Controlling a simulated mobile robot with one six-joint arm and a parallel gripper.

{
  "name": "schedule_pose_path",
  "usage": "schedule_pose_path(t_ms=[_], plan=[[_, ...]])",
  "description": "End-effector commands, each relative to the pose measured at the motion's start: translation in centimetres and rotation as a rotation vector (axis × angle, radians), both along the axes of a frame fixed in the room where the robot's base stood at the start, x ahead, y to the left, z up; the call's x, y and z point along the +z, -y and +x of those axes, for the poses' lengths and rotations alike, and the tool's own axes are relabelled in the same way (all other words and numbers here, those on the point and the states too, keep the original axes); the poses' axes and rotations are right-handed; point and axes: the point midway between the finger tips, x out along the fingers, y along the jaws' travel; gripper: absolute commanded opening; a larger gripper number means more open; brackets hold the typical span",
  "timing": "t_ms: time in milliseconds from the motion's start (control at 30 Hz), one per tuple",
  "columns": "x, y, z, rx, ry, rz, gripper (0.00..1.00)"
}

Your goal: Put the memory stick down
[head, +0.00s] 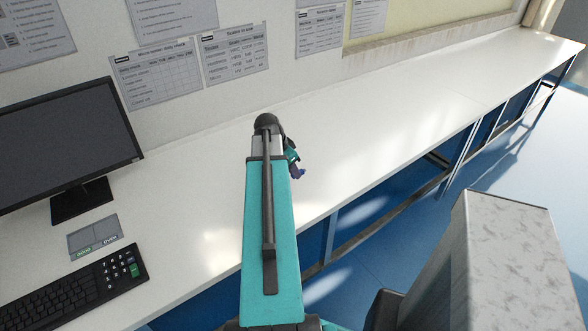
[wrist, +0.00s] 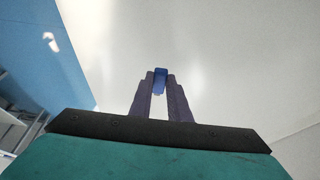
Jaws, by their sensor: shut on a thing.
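My gripper (wrist: 160,88) is shut on the blue memory stick (wrist: 160,76), which sits between the two dark fingertips in the wrist view. The white bench top (wrist: 235,50) fills most of the background behind it. In the head view my arm hides most of my gripper (head: 299,174); only its end shows to the right of the arm, over the white bench top (head: 380,130). A small blue tip shows there. I cannot tell whether the stick touches the bench.
The bench right of my arm is clear. Its front edge drops to a blue floor. A grey block (head: 505,260) stands at lower right.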

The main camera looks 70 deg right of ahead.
Motion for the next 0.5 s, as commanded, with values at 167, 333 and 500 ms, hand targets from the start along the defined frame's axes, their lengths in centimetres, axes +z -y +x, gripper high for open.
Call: schedule_pose_path(t_ms=[167,333,500], plan=[[0.1,-2.5,-0.7,0.0,0.001,-0.003,0.0],[0.3,-4.5,-1.2,-0.001,0.001,-0.002,0.0],[0.5,-6.1,-1.6,0.001,0.001,-0.002,0.0]])
